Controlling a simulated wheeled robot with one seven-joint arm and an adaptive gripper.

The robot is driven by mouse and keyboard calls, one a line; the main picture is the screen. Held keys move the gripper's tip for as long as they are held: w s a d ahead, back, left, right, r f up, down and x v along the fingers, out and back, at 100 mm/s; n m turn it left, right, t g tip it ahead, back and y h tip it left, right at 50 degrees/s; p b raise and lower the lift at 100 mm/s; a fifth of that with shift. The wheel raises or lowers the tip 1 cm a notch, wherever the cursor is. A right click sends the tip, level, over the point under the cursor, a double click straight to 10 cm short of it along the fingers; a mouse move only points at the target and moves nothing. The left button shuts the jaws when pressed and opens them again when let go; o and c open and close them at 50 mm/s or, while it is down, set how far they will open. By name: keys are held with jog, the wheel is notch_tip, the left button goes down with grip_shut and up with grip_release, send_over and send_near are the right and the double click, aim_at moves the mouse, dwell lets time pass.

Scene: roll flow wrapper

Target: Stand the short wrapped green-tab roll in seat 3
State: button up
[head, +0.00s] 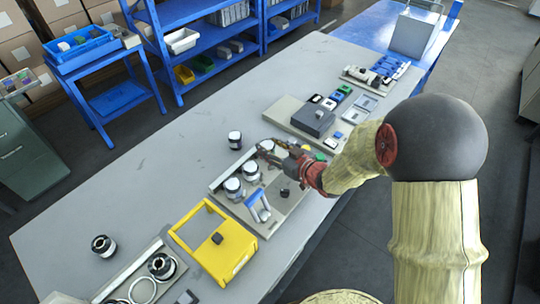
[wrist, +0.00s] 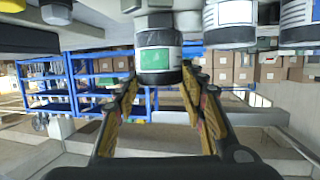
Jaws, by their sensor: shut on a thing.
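My gripper (head: 268,150) is over the far end of a grey fixture plate (head: 288,203) on the table. In the wrist view its two fingers (wrist: 160,78) close on the short green-tab roll (wrist: 155,37). This roll has a white wrap, dark ends and a green tab facing the camera. In the head view the gripper mostly hides it. Two white-wrapped rolls stand on the plate, one nearer (head: 233,188) and one farther (head: 251,171), in a row with the gripper. Seat numbers cannot be read, and I cannot tell whether the held roll touches its seat.
A loose roll (head: 235,140) stands on the table left of the gripper; another (head: 103,245) is at the near left. A blue-handled tool (head: 257,205) and a yellow frame (head: 236,262) are nearer. A dark grey box (head: 312,121) sits beyond. The table's left middle is clear.

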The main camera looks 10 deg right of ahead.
jog(key=f+b, duration=0.1)
jog(key=f, duration=0.1)
jog(key=f+b, duration=0.1)
jog(key=f, duration=0.1)
jog(key=shift+w+f, duration=0.1)
jog(key=shift+w, duration=0.3)
jog(key=o, duration=0.9)
jog(key=shift+f, duration=0.1)
jog(key=o, duration=0.5)
jog(key=shift+r, duration=0.2)
